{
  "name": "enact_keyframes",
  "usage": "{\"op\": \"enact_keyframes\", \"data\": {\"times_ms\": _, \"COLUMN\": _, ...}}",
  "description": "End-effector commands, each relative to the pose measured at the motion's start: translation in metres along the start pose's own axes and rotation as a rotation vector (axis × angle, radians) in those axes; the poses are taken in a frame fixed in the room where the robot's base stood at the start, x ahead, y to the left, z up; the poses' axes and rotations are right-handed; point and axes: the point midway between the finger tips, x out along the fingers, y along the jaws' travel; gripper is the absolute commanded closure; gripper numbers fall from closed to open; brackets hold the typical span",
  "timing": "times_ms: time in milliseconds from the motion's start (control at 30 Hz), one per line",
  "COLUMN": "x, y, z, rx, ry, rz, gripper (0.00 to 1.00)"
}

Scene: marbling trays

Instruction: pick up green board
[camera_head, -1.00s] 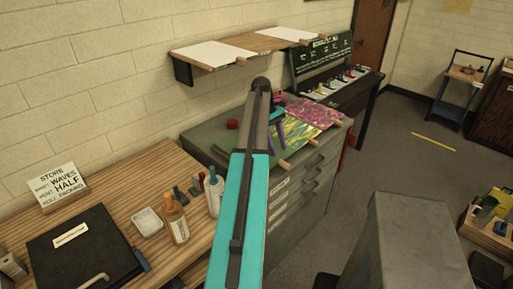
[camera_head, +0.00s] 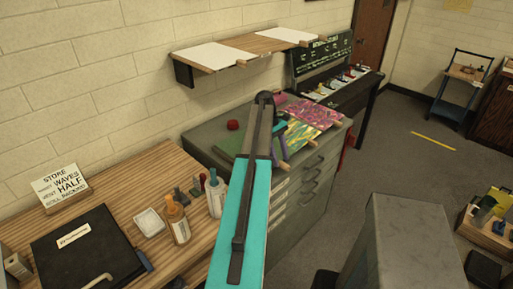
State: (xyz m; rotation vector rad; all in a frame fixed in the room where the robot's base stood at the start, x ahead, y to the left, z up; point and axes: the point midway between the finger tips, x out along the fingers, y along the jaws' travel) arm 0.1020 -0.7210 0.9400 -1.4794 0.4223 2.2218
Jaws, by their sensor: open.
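The green board (camera_head: 233,141) lies on the grey cabinet top, mostly hidden behind my teal arm. A green patch shows left of the arm, and a wooden handle end shows right of it at the cabinet's front edge. My gripper (camera_head: 279,130) is at the far end of the arm, over the boards. Only small dark and purple parts show beside the arm link. It is open, and I see nothing held. The arm hides the fingertips, so I cannot tell whether they touch the board.
A yellow-green marbled board (camera_head: 301,134) and a pink one (camera_head: 314,112) lie to the right on the cabinet (camera_head: 292,190). A red round object (camera_head: 233,125) sits behind. Bottles (camera_head: 177,222) and a black case (camera_head: 85,256) stand on the wooden bench. A shelf (camera_head: 230,55) hangs above.

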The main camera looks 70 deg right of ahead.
Motion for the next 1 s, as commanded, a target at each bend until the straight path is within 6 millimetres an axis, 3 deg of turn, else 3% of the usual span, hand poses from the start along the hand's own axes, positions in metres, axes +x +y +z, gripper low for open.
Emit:
{"op": "enact_keyframes", "data": {"times_ms": 200, "x": 0.0106, "y": -0.0001, "z": 0.0004, "rx": 0.000, "ry": 0.000, "rz": 0.000, "gripper": 0.59}}
{"op": "enact_keyframes", "data": {"times_ms": 733, "x": 0.0111, "y": 0.0004, "z": 0.0007, "rx": 0.001, "ry": 0.000, "rz": -0.001, "gripper": 0.59}}
{"op": "enact_keyframes", "data": {"times_ms": 933, "x": 0.0111, "y": 0.0006, "z": 0.0008, "rx": 0.001, "ry": 0.000, "rz": -0.001, "gripper": 0.93}}
{"op": "enact_keyframes", "data": {"times_ms": 1000, "x": 0.0111, "y": 0.0006, "z": 0.0008, "rx": 0.002, "ry": 0.000, "rz": -0.001, "gripper": 1.00}}
